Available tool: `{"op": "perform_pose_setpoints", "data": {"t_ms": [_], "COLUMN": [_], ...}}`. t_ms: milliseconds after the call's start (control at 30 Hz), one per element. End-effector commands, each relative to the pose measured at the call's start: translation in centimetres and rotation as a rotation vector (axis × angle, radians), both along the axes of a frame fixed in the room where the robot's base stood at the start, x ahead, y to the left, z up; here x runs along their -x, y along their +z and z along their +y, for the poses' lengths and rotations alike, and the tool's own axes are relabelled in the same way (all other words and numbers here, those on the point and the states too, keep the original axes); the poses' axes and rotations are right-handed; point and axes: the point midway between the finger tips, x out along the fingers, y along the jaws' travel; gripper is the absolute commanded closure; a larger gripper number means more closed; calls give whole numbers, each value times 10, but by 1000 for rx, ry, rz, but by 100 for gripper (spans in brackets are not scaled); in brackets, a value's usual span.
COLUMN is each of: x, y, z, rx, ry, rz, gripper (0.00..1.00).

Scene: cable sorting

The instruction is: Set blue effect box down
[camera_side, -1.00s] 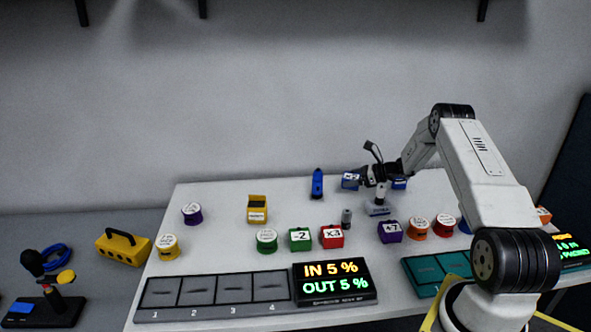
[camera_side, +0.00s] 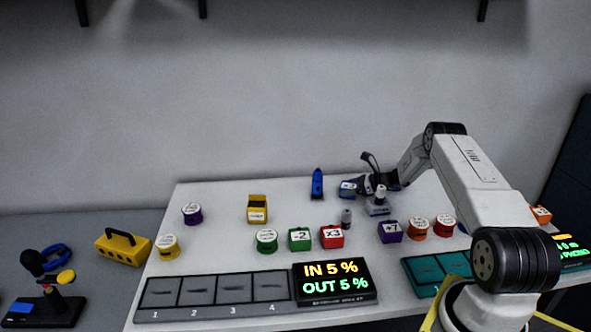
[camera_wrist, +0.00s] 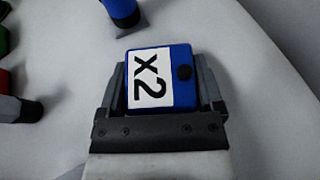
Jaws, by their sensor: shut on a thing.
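The blue effect box (camera_wrist: 181,72), with a white "x2" label and a dark knob, sits between the two fingers of my gripper (camera_wrist: 168,88) in the wrist view. My gripper is shut on it. In the side view, the box (camera_side: 347,189) is at the back of the white table, left of my gripper (camera_side: 360,187), which is low near the tabletop. I cannot tell whether the box touches the table. Part of the box is hidden by the gripper.
A blue upright tool (camera_side: 317,184) stands just left of the box. A small grey post (camera_side: 346,218) and a red "x3" box (camera_side: 332,236) are in front. A purple "+7" box (camera_side: 390,231) is to the right.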

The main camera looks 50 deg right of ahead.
Motion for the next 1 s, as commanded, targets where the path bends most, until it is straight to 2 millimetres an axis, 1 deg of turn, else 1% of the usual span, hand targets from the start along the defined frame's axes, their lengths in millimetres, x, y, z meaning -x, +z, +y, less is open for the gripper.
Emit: {"op": "perform_pose_setpoints", "data": {"t_ms": [167, 333, 367, 400, 667, 800, 1000], "x": [0, 0, 0, 0, 0, 0, 17], "y": [1, -3, -3, -3, -2, 1, 8], "z": [0, 0, 0, 0, 0, 0, -8], "rx": [0, 0, 0, 0, 0, 0, 1], "ry": [0, 0, 0, 0, 0, 0, -2], "rz": [-1, -1, 0, 0, 0, 0, 0], "gripper": [83, 83, 9, 0, 0, 0, 0]}}
